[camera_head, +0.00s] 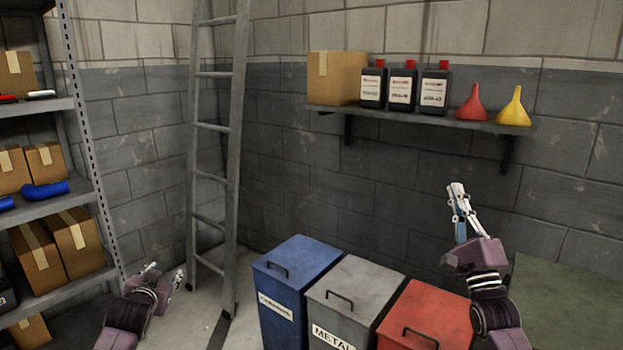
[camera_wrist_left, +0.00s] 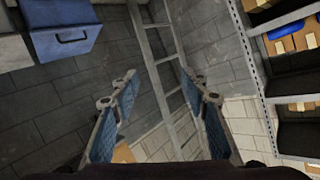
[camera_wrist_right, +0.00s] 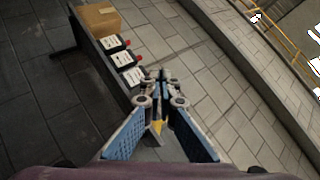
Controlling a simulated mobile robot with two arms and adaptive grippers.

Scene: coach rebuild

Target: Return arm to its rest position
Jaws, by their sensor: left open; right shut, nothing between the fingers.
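My left gripper (camera_head: 164,278) is low at the left in the head view, between the shelving unit and the blue bin. Its two fingers are apart and empty, and they also show spread in the left wrist view (camera_wrist_left: 162,88). My right gripper (camera_head: 456,190) is raised at the right in the head view, in front of the block wall and below the wall shelf. Its fingers point up and are shut with nothing between them. In the right wrist view the fingertips (camera_wrist_right: 160,82) meet in front of the shelf end.
A wall shelf (camera_head: 430,120) holds a cardboard box (camera_head: 337,77), black bottles, a red funnel (camera_head: 473,104) and a yellow funnel (camera_head: 514,108). Blue (camera_head: 290,262), grey (camera_head: 352,290) and red (camera_head: 425,310) bins stand below. A ladder (camera_head: 212,150) and shelving unit (camera_head: 80,150) are left.

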